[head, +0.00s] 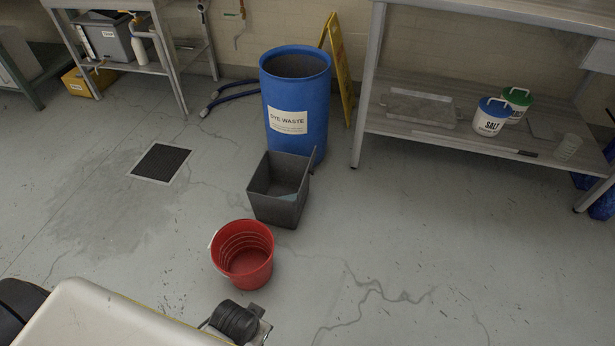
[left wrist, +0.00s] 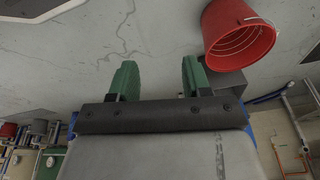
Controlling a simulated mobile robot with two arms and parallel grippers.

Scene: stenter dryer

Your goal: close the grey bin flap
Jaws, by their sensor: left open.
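The grey bin (head: 280,200) stands on the floor in the middle of the head view, in front of a blue drum. A small grey part, perhaps the bin (left wrist: 228,82), shows behind the right finger. My right gripper is not in view.
A red bucket (head: 243,258) stands close in front of the bin; it also shows in the left wrist view (left wrist: 238,38). The blue drum (head: 297,100) is right behind the bin. A floor drain (head: 161,163) lies left. A bench (head: 440,130) stands right; floor between is clear.

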